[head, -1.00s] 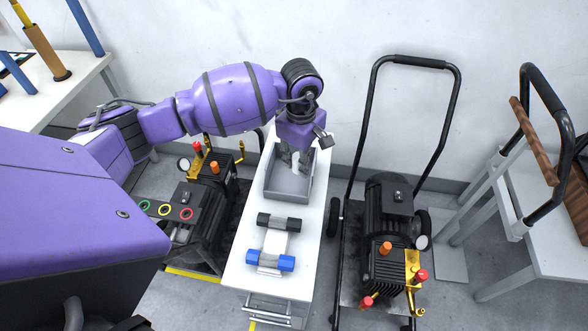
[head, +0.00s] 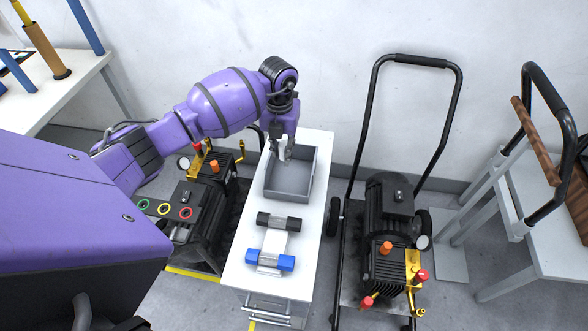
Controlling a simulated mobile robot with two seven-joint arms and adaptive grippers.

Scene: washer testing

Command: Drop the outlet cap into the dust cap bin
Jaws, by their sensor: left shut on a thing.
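My left gripper (head: 284,155) reaches in from the left and points down over the far left part of the grey open bin (head: 290,188). It is shut on a small pale thing between its fingers, which I take to be the outlet cap; its shape is mostly hidden by the fingers. The gripper is near the bin's left wall, and I cannot tell how far the tips are above the floor. The visible floor of the bin looks empty. My right gripper is not in view.
The bin stands on a narrow white table (head: 313,222). In front of it is a holder with a black roller (head: 278,221) and a blue-ended roller (head: 270,261). Pump machines stand left (head: 210,180) and right (head: 388,235) of the table. The wall is close behind.

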